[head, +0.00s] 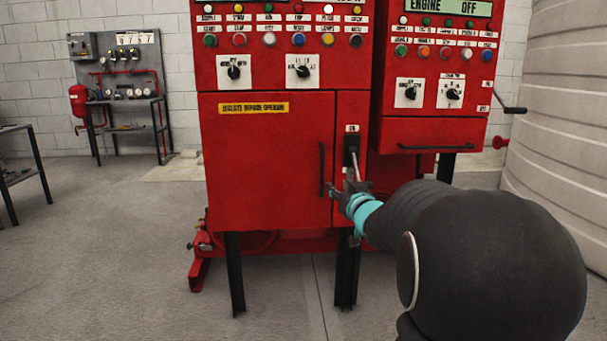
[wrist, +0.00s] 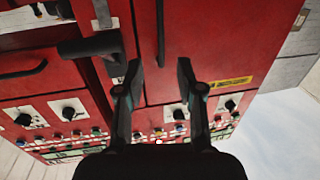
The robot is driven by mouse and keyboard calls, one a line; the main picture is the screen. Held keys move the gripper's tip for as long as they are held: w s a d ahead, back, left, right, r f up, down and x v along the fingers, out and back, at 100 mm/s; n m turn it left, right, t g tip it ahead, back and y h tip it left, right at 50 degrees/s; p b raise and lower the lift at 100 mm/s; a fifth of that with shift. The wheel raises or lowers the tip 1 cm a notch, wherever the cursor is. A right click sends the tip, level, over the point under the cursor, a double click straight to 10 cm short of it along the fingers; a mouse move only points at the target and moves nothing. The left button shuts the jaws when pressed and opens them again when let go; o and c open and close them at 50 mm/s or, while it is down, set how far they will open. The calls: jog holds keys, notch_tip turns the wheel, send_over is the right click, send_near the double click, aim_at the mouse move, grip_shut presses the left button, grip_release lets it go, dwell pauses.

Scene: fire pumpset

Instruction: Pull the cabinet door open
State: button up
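The cabinet door (head: 265,160) is the flat red front panel with a yellow label, and it looks shut. Its handle (head: 322,170) is a thin upright black bar near the door's right edge. In the wrist view, the picture is turned over and the handle (wrist: 161,35) lies ahead, between the lines of my two fingers. My gripper (head: 341,188) is just right of the handle's lower part in the head view. The wrist view shows my gripper (wrist: 158,75) open, its fingers well apart with nothing between them. I cannot tell the gap to the handle exactly.
A black switch lever (head: 352,155) sits on the narrow panel right of the door, close to my gripper; it also shows in the wrist view (wrist: 95,45). A second red cabinet (head: 430,133) stands to the right. The floor (head: 120,250) at left front is clear.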

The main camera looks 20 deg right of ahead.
aim_at(323, 172)
jog(key=w, duration=0.4)
jog(key=w+d, duration=0.1)
jog(key=w, duration=0.9)
jog(key=shift+d+p, duration=0.15)
jog(key=shift+p, duration=0.15)
grip_shut()
